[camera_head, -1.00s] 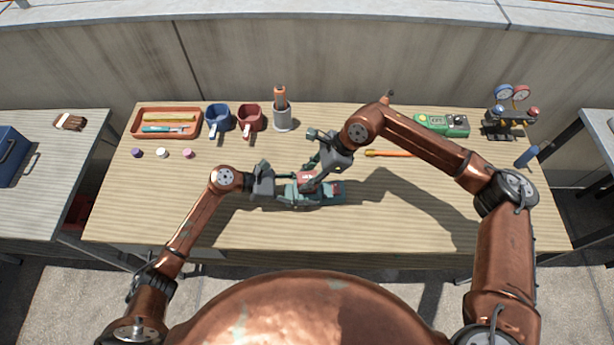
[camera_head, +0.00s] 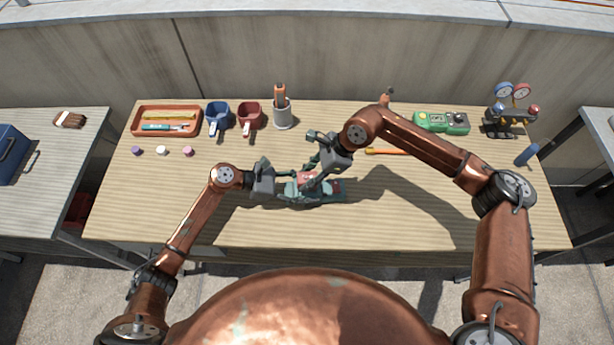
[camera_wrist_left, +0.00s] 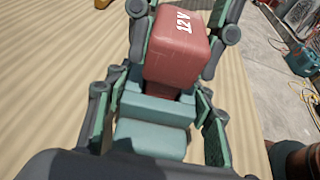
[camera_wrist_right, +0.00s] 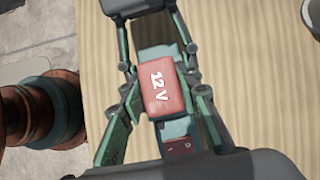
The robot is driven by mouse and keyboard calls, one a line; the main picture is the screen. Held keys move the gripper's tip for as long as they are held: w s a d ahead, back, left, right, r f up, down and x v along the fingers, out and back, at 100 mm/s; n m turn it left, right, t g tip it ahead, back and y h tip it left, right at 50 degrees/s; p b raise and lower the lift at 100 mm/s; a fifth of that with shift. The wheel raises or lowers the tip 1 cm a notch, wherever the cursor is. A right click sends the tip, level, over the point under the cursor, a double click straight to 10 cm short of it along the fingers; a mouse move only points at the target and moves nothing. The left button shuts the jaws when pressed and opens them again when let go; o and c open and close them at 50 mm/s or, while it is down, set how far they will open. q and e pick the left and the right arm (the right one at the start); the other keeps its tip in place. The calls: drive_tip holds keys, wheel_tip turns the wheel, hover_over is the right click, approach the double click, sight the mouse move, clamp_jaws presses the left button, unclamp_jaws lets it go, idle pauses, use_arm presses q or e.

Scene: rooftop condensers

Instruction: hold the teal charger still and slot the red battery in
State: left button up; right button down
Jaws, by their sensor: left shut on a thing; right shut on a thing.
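The teal charger (camera_wrist_left: 150,138) lies on the table in front of me. My left gripper (camera_wrist_left: 158,115) is shut on it, a finger along each side. The red battery (camera_wrist_left: 178,48), marked 12V, stands upright at the charger in the left wrist view, with a narrower dark red part below it meeting the teal body. My right gripper (camera_wrist_right: 163,95) is shut on the battery (camera_wrist_right: 161,92) from above. In the head view the battery (camera_head: 306,177) and charger (camera_head: 331,196) are partly covered by my grippers.
An orange-handled tool (camera_head: 390,152), green meter (camera_head: 440,122), gauge set (camera_head: 510,120) and blue cylinder (camera_head: 526,155) are at right. The front table strip is clear.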

drive_tip(key=shift+f, duration=0.35)
drive_tip(key=c, duration=1.4)
unclamp_jaws()
drive_tip(key=shift+f, duration=0.1)
drive_tip(key=shift+d, duration=0.1)
use_arm(q)
drive_tip(key=shift+r, duration=0.1)
use_arm(e)
drive_tip(key=v, duration=1.2)
use_arm(q)
drive_tip(key=o, duration=1)
drive_tip(key=shift+o, duration=0.5)
